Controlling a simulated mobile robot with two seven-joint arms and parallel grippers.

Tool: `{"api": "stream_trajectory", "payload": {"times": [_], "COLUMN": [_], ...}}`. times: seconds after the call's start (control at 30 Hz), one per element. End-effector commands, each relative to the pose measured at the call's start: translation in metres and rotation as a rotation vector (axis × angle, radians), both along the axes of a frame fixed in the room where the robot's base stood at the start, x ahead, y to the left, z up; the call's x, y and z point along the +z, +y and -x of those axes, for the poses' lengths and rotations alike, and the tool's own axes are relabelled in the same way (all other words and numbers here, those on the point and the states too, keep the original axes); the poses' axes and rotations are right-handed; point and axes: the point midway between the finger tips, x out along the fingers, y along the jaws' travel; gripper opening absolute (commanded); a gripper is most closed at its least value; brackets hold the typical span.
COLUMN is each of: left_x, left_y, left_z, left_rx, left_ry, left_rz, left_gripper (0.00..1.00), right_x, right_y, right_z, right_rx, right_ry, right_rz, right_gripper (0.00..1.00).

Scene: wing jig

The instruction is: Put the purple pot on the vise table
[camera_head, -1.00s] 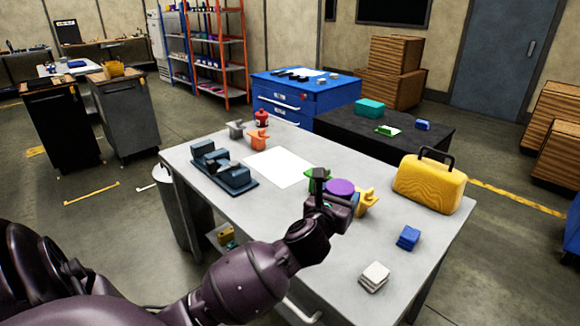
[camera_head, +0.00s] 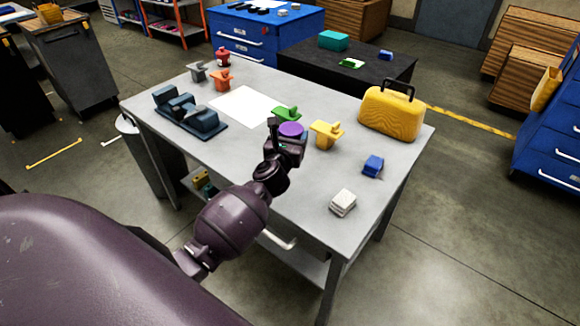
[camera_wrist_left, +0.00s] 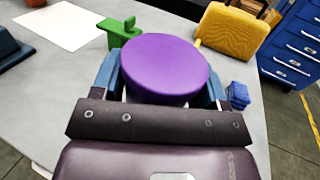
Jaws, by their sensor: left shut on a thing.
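The purple pot (camera_head: 291,129) is in my left gripper (camera_head: 288,143). In the left wrist view the round purple pot (camera_wrist_left: 164,66) sits between the two blue fingers of the left gripper (camera_wrist_left: 162,85), which is shut on it. The pot's round purple face points at the wrist camera and hides its lower part. The grey table (camera_head: 235,160) has a dark blue vise-like block (camera_head: 188,112) at its left. The gripper and pot are over the table, beside a green piece (camera_head: 287,113); their height above the top is unclear. My right gripper is out of view.
On the table are a yellow piece (camera_head: 326,134), a yellow case (camera_head: 391,112), a blue block (camera_head: 373,166), a white block (camera_head: 343,202), a white sheet (camera_head: 250,105) and orange and grey pieces. Bare tabletop lies at front left of the gripper.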

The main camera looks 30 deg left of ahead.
Motion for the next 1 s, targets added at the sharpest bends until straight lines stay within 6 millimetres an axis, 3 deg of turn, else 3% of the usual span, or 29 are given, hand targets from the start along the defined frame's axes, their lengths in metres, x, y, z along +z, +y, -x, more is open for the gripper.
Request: {"api": "stream_trajectory", "payload": {"times": [0.03,0.1,0.3,0.57,0.83,1.0], "left_x": [-0.019,-0.034,-0.067,-0.075,-0.110,-0.116], "left_y": [0.000,0.000,0.000,0.000,0.000,0.000], "left_z": [0.000,0.000,0.000,0.000,0.000,0.000], "left_rx": [0.002,0.001,0.001,0.000,0.000,0.000], "left_ry": [0.005,0.007,0.006,-0.002,0.005,0.000], "left_rz": [0.003,0.002,0.001,-0.001,0.001,0.000], "left_gripper": [0.40,0.40,0.40,0.40,0.40,0.40], "right_x": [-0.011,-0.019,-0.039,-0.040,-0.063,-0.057], "right_y": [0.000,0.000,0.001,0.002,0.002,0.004], "right_z": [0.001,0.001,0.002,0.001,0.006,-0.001], "right_rx": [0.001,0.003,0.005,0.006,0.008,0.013], "right_ry": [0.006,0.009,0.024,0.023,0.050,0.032], "right_rz": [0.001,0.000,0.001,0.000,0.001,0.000], "right_gripper": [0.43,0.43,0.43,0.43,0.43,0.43]}}
